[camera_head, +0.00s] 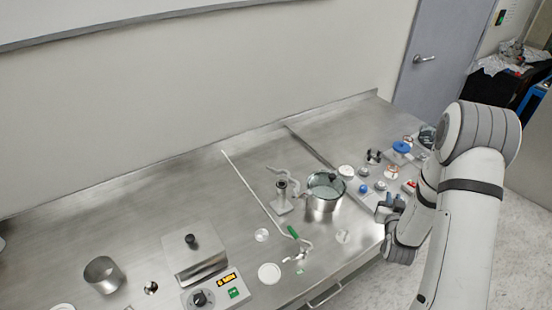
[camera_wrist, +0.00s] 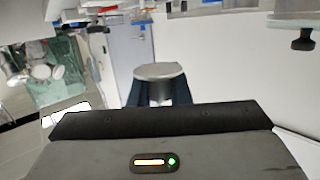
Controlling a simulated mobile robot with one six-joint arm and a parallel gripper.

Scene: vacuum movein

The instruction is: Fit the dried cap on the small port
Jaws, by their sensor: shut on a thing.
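My gripper (camera_head: 388,206) is at the right part of the bench, over its front edge, low beside the small parts. In the wrist view its dark fingers (camera_wrist: 160,92) are shut on a round, flat-topped grey metal piece (camera_wrist: 160,71), which looks like the cap. In the head view the held piece is too small to make out. A small upright metal fitting (camera_head: 283,197) is left of the pot. I cannot tell which part is the small port.
White and blue knob-like parts (camera_head: 346,171) and a plate with a blue round part (camera_head: 401,147) lie behind my gripper. A green-handled valve (camera_head: 294,232), a hotplate with a dial (camera_head: 205,296) and an open steel cup (camera_head: 103,274) are farther left. The back left bench is clear.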

